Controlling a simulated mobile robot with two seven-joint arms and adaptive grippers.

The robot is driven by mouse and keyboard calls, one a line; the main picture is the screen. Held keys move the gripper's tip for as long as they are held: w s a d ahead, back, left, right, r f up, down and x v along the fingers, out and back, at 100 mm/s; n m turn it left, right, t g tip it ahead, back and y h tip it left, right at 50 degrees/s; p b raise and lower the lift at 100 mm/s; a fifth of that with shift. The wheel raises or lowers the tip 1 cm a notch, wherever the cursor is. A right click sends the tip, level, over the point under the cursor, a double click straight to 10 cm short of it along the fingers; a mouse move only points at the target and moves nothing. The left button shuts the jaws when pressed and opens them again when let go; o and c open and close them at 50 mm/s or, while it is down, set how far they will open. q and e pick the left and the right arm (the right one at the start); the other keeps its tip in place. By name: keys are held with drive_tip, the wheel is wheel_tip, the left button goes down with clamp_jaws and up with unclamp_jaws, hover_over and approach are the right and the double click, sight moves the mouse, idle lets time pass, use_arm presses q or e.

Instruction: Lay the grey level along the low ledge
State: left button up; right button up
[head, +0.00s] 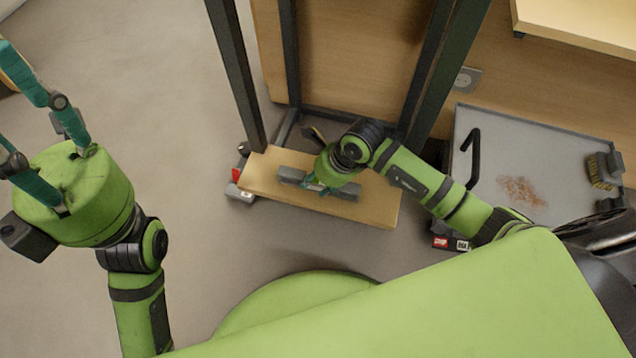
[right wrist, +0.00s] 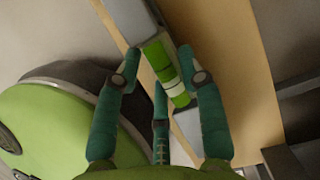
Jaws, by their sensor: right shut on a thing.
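The grey level (head: 291,175) lies lengthwise over the low wooden ledge (head: 377,208), roughly in line with its long side. My right gripper (head: 318,187) is shut on the level near its middle and covers part of it. In the right wrist view the level (right wrist: 127,18) shows a bright green middle section between the fingers (right wrist: 168,85), with the pale ledge (right wrist: 235,75) below. I cannot tell whether the level touches the ledge. My left gripper (head: 22,105) is at the far left, fingers spread and empty, away from the ledge.
Dark metal posts (head: 236,75) rise behind the ledge. A grey tray (head: 545,150) on the right holds a brush (head: 604,172) and brown debris (head: 521,191). A wooden top (head: 580,22) juts in at upper right. Open floor (head: 150,60) lies at left.

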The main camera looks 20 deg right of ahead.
drive_tip(key=o, duration=1.2)
drive_tip(key=shift+o, duration=0.2)
